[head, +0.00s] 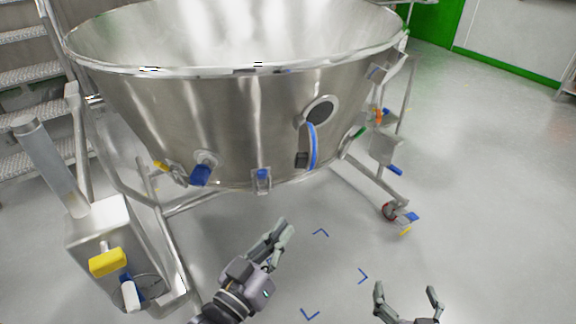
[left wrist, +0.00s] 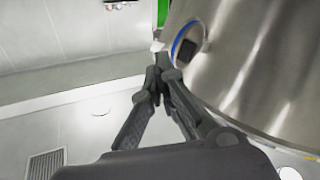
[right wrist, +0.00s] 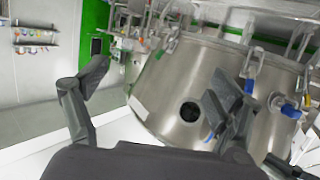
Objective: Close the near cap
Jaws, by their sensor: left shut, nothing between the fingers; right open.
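A round port (head: 320,111) with a dark mesh-like opening sits on the front wall of the big steel vessel (head: 240,125). Its cap (head: 312,145) stands swung open, seen nearly edge-on, with a blue rim and a dark block. The left wrist view shows the cap's blue ring (left wrist: 176,45) beyond the fingertips. The port's dark opening also shows in the right wrist view (right wrist: 190,111). My left gripper (head: 283,232) is shut and empty, below and in front of the cap, apart from it. My right gripper (head: 405,290) is open and empty, lower right, farther from the vessel.
Blue-handled valves (head: 201,174) stick out low on the vessel wall. A frame leg with a caster (head: 390,211) stands at right. A steel box with a yellow handle (head: 108,262) stands at left. The floor (head: 480,190) at right is clear.

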